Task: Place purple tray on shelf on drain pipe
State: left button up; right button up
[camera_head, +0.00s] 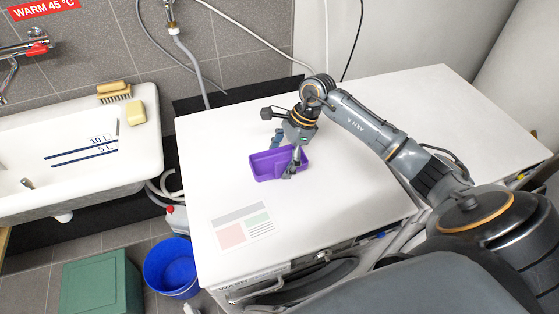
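A purple tray (264,171) lies on the white top of the washing machine (340,215). It is a shallow open box. My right arm comes in from the right, and its gripper (292,168) points down at the right part of the tray. The fingers overlap the tray's right side and hide part of it. I cannot tell whether they are closed on its wall. My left gripper is not in view. A grey hose (188,62) runs down the tiled wall behind. I cannot make out a shelf on a drain pipe.
A white sink (75,190) with a brush (114,92) and a yellow sponge (136,113) on its rim stands at left. A blue bucket (171,268) and green box (100,285) stand on the floor. A printed sheet (243,228) lies in front of the tray.

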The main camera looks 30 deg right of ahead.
jog(key=shift+w+d+f, duration=0.2)
jog(key=shift+w+f, duration=0.45)
jog(key=shift+f, duration=0.2)
notch_tip(320, 180, down, 3)
jog(key=shift+r+p, duration=0.1)
jog(key=shift+p, duration=0.95)
jog(key=shift+f, duration=0.3)
jog(key=o, duration=0.7)
jog(key=shift+b, duration=0.35)
jog(key=shift+o, duration=1.3)
